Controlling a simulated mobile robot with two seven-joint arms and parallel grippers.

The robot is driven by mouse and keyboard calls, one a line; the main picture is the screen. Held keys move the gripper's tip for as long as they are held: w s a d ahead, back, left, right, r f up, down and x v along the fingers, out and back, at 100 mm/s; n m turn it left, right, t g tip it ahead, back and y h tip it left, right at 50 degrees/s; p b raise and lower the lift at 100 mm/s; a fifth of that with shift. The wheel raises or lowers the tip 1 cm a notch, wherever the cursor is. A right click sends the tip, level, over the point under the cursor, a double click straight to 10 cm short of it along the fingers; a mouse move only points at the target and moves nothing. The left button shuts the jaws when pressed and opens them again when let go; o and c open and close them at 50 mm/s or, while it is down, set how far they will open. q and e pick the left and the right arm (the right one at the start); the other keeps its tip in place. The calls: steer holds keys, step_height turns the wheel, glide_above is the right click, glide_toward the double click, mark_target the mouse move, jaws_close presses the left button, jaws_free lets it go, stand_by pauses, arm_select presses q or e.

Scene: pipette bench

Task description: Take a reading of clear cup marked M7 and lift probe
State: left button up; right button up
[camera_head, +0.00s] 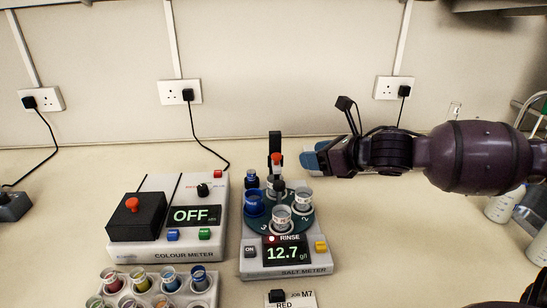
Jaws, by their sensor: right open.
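The salt meter (285,270) stands at the centre; its display reads 12.7 g/l, with a red light beside the word RINSE. Its green turntable (268,226) carries a blue cup (254,204) and clear cups, one in front (281,217) and one at right (303,200). I cannot read M7 on any cup. The probe holder (275,145), black with an orange-red knob, rises at the back of the turntable; the probe's lower end is hard to make out. My right gripper (313,160) is open, with blue fingertips just right of the probe holder. My left gripper is out of view.
A colour meter (150,249) showing OFF stands at left. A rack of coloured sample cups (130,292) is in front of it. A card (303,305) reading JOB M7 and RED lies at the front. Bottles (503,207) stand at right. The bench right of the salt meter is clear.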

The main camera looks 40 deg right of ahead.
mark_target(280, 156)
steer(key=b+x, duration=0.4)
steer(key=x, duration=0.3)
steer(key=shift+f, duration=0.2)
steer(key=shift+b+x, duration=0.9)
steer(key=shift+x, duration=0.65)
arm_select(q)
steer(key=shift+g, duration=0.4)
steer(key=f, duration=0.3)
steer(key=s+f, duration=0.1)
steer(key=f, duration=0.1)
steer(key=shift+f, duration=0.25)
arm_select(e)
steer(key=shift+w+r, duration=0.15)
steer(key=shift+r, duration=0.05)
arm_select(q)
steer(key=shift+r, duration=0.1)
arm_select(e)
steer(key=shift+c, duration=0.2)
steer(key=shift+r, duration=0.1)
jaws_close()
